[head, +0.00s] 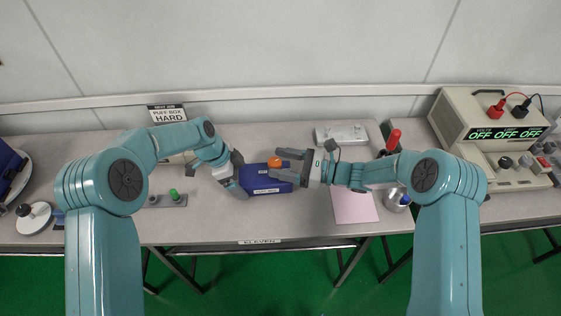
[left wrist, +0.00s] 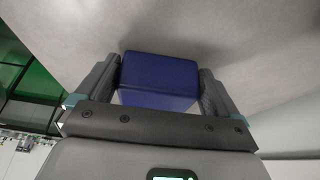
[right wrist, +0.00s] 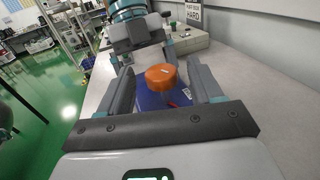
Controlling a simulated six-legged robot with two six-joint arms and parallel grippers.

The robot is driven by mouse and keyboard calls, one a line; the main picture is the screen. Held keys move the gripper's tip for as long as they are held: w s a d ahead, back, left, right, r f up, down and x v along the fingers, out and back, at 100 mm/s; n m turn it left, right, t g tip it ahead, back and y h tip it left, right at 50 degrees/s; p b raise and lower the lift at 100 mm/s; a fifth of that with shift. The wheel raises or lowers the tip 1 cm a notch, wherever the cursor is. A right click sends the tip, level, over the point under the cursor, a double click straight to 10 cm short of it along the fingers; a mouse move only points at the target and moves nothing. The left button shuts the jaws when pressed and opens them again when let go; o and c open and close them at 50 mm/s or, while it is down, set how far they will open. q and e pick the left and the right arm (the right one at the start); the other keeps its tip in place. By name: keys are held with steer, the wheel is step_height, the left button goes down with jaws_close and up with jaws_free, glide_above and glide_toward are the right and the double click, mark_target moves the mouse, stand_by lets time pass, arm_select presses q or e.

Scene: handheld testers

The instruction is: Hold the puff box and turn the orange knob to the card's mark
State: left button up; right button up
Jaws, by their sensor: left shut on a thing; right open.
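The dark blue puff box (head: 262,186) is on the table in front of me, with the orange knob (head: 274,162) on it. My left gripper (head: 242,180) is shut on the box from the left. The left wrist view shows the box (left wrist: 158,75) between both fingers. My right gripper (head: 277,163) is open at the knob. In the right wrist view the knob (right wrist: 161,77) sits between the spread fingers with gaps on both sides. The card (head: 167,113) at the back reads "NEXT JOB PUFF BOX HARD". The knob's scale is too small to read.
A pink sheet (head: 354,206) and a silver round object (head: 396,199) lie to the right. A grey block with a green knob (head: 174,198) is at the left. A power supply (head: 490,125) reading OFF stands far right. A light grey flat object (head: 341,134) lies behind.

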steer(key=shift+w+a, duration=0.1)
steer(key=shift+a, duration=0.25)
steer(key=c, duration=1.1)
steer(key=shift+o, duration=0.2)
steer(key=shift+s+a+r+m+t+h, duration=0.1)
steer(key=shift+m+t+h, duration=0.25)
steer(key=shift+m+t, duration=0.4)
steer(key=shift+s+a+m+t+h, duration=0.1)
steer(key=shift+m+t+h, duration=0.3)
steer(key=shift+t, duration=0.65)
steer(key=shift+d+m+t+h, duration=0.1)
steer(key=shift+m+t+h, duration=0.15)
steer(key=shift+m+t, duration=0.15)
